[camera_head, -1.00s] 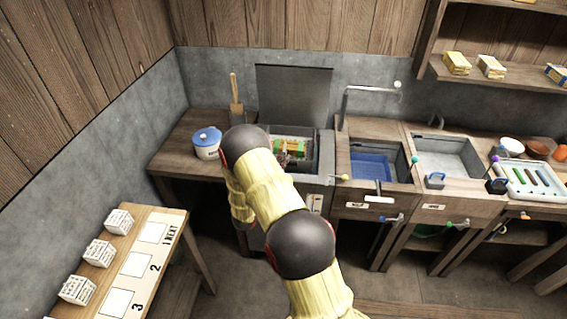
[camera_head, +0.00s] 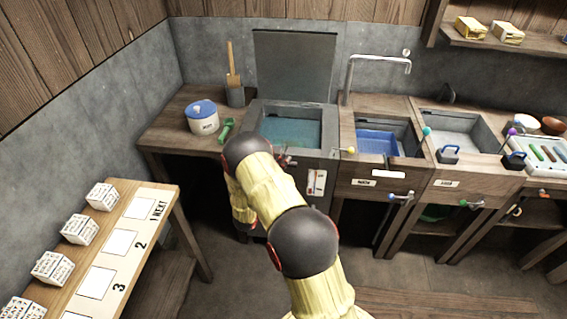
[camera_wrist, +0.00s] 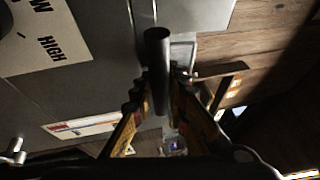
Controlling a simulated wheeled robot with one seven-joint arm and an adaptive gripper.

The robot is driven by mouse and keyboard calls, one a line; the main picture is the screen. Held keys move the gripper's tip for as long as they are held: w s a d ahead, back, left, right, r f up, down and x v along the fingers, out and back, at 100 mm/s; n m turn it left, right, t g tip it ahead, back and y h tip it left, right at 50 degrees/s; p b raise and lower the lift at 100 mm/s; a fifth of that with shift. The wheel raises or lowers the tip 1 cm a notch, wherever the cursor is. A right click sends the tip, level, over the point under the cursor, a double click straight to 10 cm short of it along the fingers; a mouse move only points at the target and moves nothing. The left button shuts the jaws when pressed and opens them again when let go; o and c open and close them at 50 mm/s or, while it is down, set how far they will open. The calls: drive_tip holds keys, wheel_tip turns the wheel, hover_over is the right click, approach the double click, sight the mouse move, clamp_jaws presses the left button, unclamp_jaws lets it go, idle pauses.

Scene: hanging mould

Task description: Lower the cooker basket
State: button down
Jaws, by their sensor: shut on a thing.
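The cooker (camera_head: 322,150) stands against the back wall with its lid (camera_head: 294,68) raised. Teal liquid (camera_head: 290,131) fills its well, and no basket shows above the surface. My gripper (camera_wrist: 158,118) is shut on a dark round bar (camera_wrist: 158,72), apparently a handle, in the wrist view. The bar stands between the two fingers, in front of the grey panel marked HIGH (camera_wrist: 47,47). In the head view my arm covers most of the gripper and the cooker's front left. Whether the bar joins the basket cannot be seen.
A blue-lidded pot (camera_head: 202,118) and a green-handled object (camera_head: 227,131) are left of the cooker. A blue basin (camera_head: 377,143) and a grey sink (camera_head: 462,131) are right. A bench (camera_head: 150,235) with white boxes (camera_head: 80,229) stands at lower left.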

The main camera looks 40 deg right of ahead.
drive_tip(key=shift+f+b, duration=0.3)
drive_tip(key=shift+f, duration=0.25)
drive_tip(key=shift+s+f, duration=0.1)
drive_tip(key=shift+f, duration=0.05)
drive_tip(key=c, duration=2)
unclamp_jaws()
drive_tip(key=shift+f, duration=0.1)
drive_tip(key=shift+o, duration=1.4)
drive_tip(key=shift+o, duration=0.2)
drive_tip(key=shift+r, duration=0.2)
drive_tip(key=v, duration=1.2)
drive_tip(key=shift+f, duration=0.1)
